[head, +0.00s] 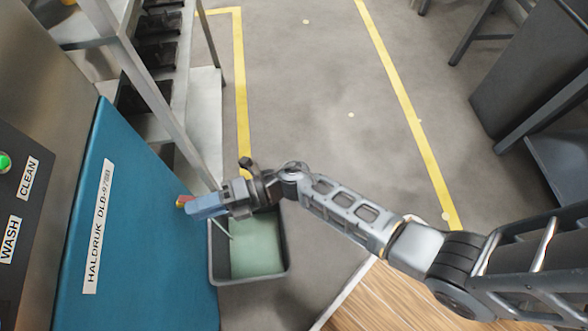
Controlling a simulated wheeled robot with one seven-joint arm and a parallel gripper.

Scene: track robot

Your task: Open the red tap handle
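A small red tap handle (183,199) with a bit of yellow shows at the right edge of the blue machine panel (140,240). Only a small part of it is visible just behind my gripper's tip. My gripper (193,208) points left with its bluish fingers right at the handle. I cannot tell whether they touch it, or whether the fingers are apart or closed. The rest of the tap is hidden by my gripper and the panel.
A grey tub (284,268) with a pale green inside stands on the floor below my gripper. A metal shelf rack (205,110) stands behind it. Dark control panel with a green button is at far left. Open grey floor (310,80) with yellow lines lies beyond.

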